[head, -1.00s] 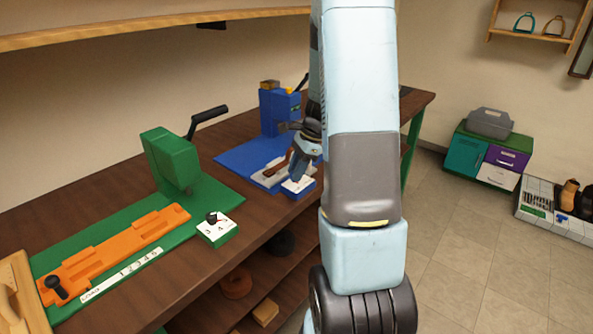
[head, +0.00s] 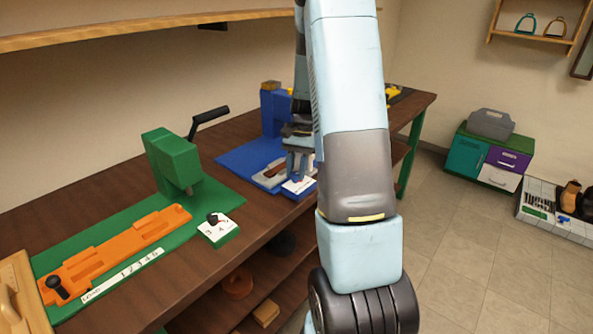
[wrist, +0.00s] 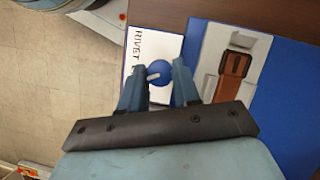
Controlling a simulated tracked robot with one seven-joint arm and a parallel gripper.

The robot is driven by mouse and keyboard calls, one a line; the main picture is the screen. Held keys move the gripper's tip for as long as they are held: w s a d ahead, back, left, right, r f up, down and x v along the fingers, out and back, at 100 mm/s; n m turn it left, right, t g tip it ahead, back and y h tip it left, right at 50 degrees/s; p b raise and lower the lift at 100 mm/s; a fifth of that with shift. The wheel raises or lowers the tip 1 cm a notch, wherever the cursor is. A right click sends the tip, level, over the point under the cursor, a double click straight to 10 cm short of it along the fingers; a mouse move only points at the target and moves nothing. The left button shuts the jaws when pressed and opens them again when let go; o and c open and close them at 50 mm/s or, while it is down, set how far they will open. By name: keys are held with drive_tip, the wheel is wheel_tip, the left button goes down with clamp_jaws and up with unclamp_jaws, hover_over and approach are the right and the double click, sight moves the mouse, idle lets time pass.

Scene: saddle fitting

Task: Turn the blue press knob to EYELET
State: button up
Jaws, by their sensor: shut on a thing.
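The blue press (head: 272,112) stands on its blue mat at the back of the bench, partly behind my arm. Its knob panel (head: 303,190) is a white-topped block at the bench's front edge. In the wrist view the round blue knob (wrist: 160,68) sits on the white panel (wrist: 141,38), where the word RIVET is readable. A pale pointer mark on the knob points to the left and slightly down in that view. My gripper (wrist: 157,80) is shut on the knob, one finger on each side. The EYELET label cannot be made out. In the head view my gripper (head: 299,172) points down over the panel.
A brown strap piece (wrist: 233,68) lies in a pale holder beside the panel. A green press (head: 172,160) with an orange slide (head: 115,255) and its own numbered dial block (head: 218,230) stands to the left. Floor lies beyond the bench's front edge.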

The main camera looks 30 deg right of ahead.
drive_tip(key=shift+w+n+h, duration=0.15)
drive_tip(key=shift+n+h, duration=0.15)
drive_tip(key=shift+n, duration=0.3)
drive_tip(key=o, duration=1)
drive_tip(key=shift+o, duration=0.2)
drive_tip(key=v, duration=1.3)
drive_tip(key=shift+w+d+r, duration=0.2)
drive_tip(key=shift+r, duration=0.1)
drive_tip(key=shift+a, duration=0.1)
